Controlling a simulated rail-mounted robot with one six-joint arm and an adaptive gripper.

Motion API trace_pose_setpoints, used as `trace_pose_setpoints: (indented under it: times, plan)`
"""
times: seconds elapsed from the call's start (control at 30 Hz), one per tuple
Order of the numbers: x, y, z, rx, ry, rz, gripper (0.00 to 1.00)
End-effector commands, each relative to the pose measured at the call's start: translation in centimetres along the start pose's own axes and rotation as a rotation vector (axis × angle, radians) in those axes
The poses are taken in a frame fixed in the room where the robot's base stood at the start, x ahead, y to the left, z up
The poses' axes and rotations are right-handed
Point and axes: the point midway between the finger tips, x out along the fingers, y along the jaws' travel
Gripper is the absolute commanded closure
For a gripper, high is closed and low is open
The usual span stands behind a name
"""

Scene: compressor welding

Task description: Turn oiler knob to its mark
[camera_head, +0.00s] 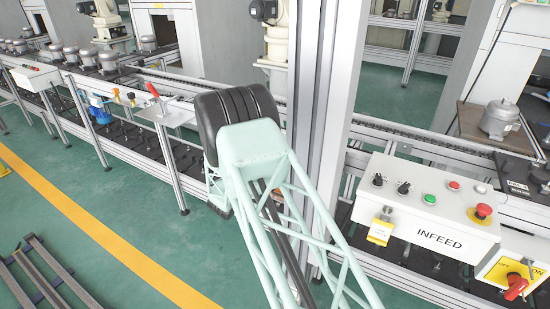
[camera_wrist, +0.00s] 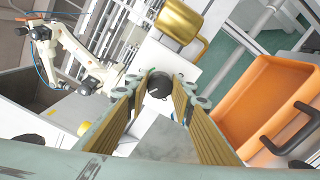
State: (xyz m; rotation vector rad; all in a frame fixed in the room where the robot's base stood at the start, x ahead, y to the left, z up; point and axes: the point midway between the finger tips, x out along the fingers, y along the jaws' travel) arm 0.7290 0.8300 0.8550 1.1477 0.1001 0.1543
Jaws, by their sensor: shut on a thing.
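In the wrist view my gripper (camera_wrist: 160,88) has its two padded fingers on either side of a round black knob (camera_wrist: 159,84), shut on it. The knob shows end-on between the fingertips, in front of a white surface. Its sides are partly covered by the fingers. I cannot make out a mark beside it. In the head view my arm covers the gripper and the knob.
In the wrist view a brass-coloured cup-like part (camera_wrist: 180,20) is just above the knob, and an orange tray (camera_wrist: 262,98) with a black handle is at right. In the head view the INFEED control box (camera_head: 425,215) is at right; green floor lies at left.

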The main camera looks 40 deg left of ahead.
Motion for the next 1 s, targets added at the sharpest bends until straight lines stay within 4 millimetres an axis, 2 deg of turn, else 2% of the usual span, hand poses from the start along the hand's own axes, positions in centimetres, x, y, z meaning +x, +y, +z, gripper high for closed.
trace_pose_setpoints:
  times: [1.0]
  plan:
    - [0.01, -0.20, -0.08, 0.788, 0.000, 0.000, 0.88]
